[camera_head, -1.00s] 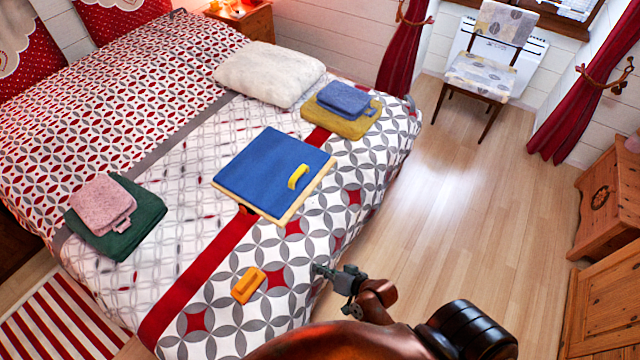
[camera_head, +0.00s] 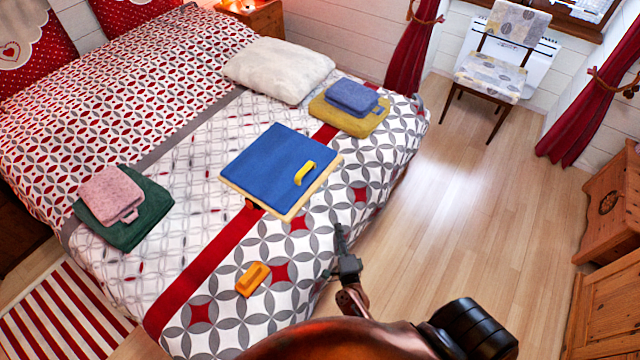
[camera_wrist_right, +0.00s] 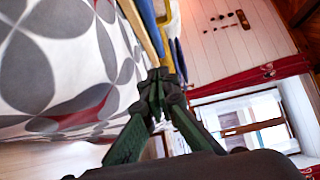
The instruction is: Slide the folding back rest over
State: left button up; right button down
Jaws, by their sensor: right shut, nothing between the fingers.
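The folding back rest (camera_head: 268,166) lies flat on the bed as a blue panel with a pale wooden edge. A yellow handle (camera_head: 305,173) stands on its right part. My right gripper (camera_head: 340,230) is shut and empty, above the near right edge of the bed, a little short of the back rest's near corner and apart from it. In the right wrist view its fingers (camera_wrist_right: 160,82) are together, with the wooden edge and a bit of the yellow handle beyond them. My left gripper is out of view.
An orange block (camera_head: 253,279) lies on the bed nearer to me. A green towel with a pink one (camera_head: 112,197) lies at left. A yellow towel with a blue one (camera_head: 350,104) and a white pillow (camera_head: 278,70) lie beyond the back rest. The floor (camera_head: 450,210) at right is clear.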

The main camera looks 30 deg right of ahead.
jog(key=b+x, duration=0.1)
jog(key=x, duration=1.8)
jog(key=shift+b, duration=0.4)
jog(key=shift+w+a, duration=0.25)
jog(key=shift+w, duration=0.3)
jog(key=shift+w+a, duration=0.25)
jog(key=shift+w, duration=0.3)
jog(key=shift+w+a+b, duration=0.25)
jog(key=shift+w+b, duration=0.05)
jog(key=shift+w, duration=0.4)
